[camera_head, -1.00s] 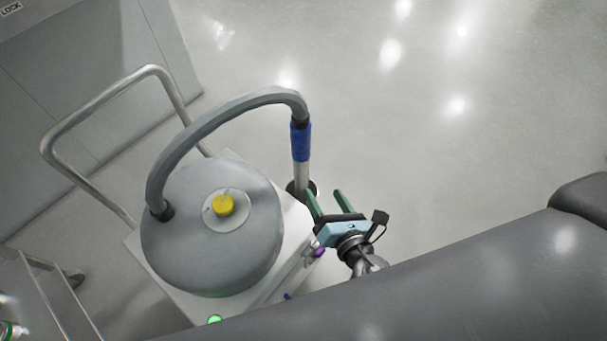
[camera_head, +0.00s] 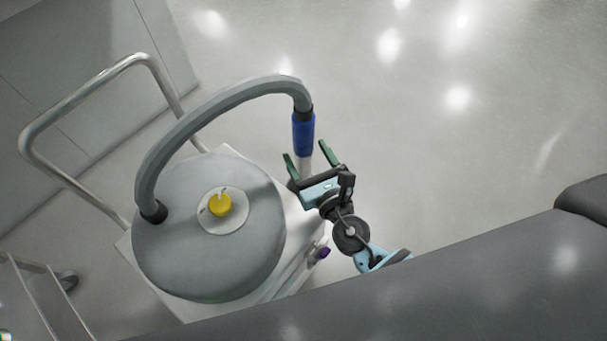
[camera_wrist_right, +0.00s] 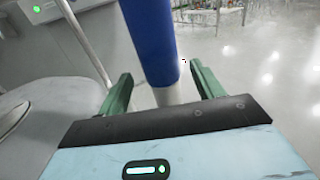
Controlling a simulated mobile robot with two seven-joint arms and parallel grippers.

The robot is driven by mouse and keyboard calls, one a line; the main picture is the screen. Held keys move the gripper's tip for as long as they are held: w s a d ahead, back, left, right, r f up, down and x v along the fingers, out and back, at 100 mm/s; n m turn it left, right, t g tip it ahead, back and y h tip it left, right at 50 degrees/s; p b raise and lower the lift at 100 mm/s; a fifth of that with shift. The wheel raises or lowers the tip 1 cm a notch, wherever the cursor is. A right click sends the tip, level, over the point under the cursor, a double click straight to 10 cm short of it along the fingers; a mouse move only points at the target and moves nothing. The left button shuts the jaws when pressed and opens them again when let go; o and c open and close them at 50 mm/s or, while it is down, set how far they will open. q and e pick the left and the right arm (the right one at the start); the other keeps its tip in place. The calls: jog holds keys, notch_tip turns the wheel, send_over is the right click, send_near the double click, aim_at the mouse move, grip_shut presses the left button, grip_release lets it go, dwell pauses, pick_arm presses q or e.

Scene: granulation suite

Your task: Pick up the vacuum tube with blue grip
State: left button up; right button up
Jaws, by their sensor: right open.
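The vacuum tube has a blue grip (camera_head: 303,134) and stands upright at the right side of the grey vacuum (camera_head: 170,262), joined to its curved grey hose (camera_head: 215,103). My right gripper (camera_head: 308,158) is open, with one green finger on each side of the tube just below the blue grip. In the right wrist view the blue grip (camera_wrist_right: 151,40) rises between the two fingers (camera_wrist_right: 158,85), and the pale tube below it shows between them. The fingers do not close on it. My left gripper is not in view.
The vacuum has a yellow knob (camera_head: 220,204) on its lid and sits on a white cart with a bent metal handle (camera_head: 82,90). A metal frame (camera_head: 42,290) stands at the lower left. The floor to the right is clear.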

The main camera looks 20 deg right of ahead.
jog(key=w, duration=0.3)
jog(key=shift+w+a+r, duration=0.15)
jog(key=shift+w+r, duration=0.05)
jog(key=shift+w, duration=0.15)
jog(key=shift+w+a, duration=0.1)
jog(key=shift+w, duration=0.55)
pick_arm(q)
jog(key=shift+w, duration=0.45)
pick_arm(e)
jog(key=shift+c, duration=0.2)
jog(key=c, duration=1)
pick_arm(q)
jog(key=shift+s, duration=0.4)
pick_arm(e)
jog(key=shift+c, duration=0.2)
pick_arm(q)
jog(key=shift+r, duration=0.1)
pick_arm(e)
jog(key=shift+r, duration=0.2)
